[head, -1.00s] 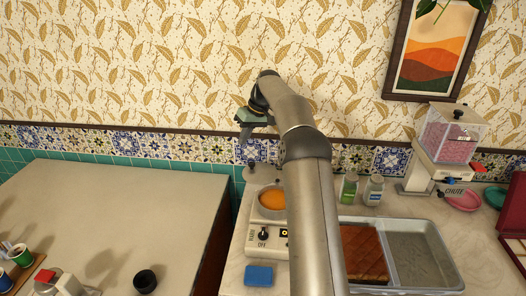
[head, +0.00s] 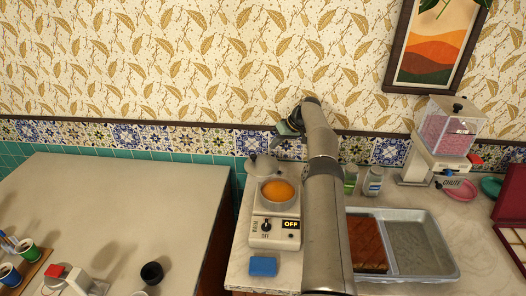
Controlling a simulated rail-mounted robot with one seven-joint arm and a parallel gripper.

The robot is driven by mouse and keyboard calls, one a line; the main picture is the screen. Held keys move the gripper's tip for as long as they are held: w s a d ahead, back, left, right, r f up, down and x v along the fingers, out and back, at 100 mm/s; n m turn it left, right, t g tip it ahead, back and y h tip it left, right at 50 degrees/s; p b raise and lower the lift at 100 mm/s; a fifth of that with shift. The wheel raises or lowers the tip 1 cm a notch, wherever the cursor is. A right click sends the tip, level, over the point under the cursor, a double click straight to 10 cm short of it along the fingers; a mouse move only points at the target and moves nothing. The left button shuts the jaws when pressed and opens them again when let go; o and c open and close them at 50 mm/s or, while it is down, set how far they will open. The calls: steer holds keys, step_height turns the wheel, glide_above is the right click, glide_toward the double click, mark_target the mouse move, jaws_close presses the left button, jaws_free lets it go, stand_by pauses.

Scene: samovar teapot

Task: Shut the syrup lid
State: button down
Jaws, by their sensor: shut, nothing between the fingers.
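The syrup warmer (head: 262,234) is a white box with a knob and a display reading OFF. Orange syrup (head: 277,190) shows in its open round pot. The syrup lid (head: 263,168), pale and round, appears raised at the back left rim of the pot, leaving the syrup uncovered. My gripper (head: 277,141) is shut and empty, above and behind the pot near the tiled wall. It appears apart from the lid, though depth is hard to judge. My arm runs up just right of the warmer and hides part of the counter.
A blue sponge (head: 262,266) lies in front of the warmer. Two jars, one green (head: 350,179) and one pale (head: 373,181), stand behind a metal tray (head: 425,275) with a brown cake (head: 366,243). A chute dispenser (head: 437,150) stands at right. The left table is mostly clear.

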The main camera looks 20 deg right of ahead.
mark_target(262, 159)
steer(key=b+x, duration=0.3)
steer(key=x, duration=0.1)
steer(key=shift+s+a+r+b, duration=0.15)
steer(key=shift+s+a+b, duration=0.1)
steer(key=shift+a+b, duration=0.15)
steer(key=shift+s+a+b, duration=0.15)
steer(key=shift+a+b, duration=0.2)
steer(key=shift+b, duration=0.25)
steer(key=shift+a+b, duration=0.6)
steer(key=shift+b, duration=0.3)
steer(key=shift+a+r+b, duration=0.25)
steer(key=shift+a+b, duration=0.05)
steer(key=shift+a, duration=0.05)
steer(key=shift+a, duration=0.1)
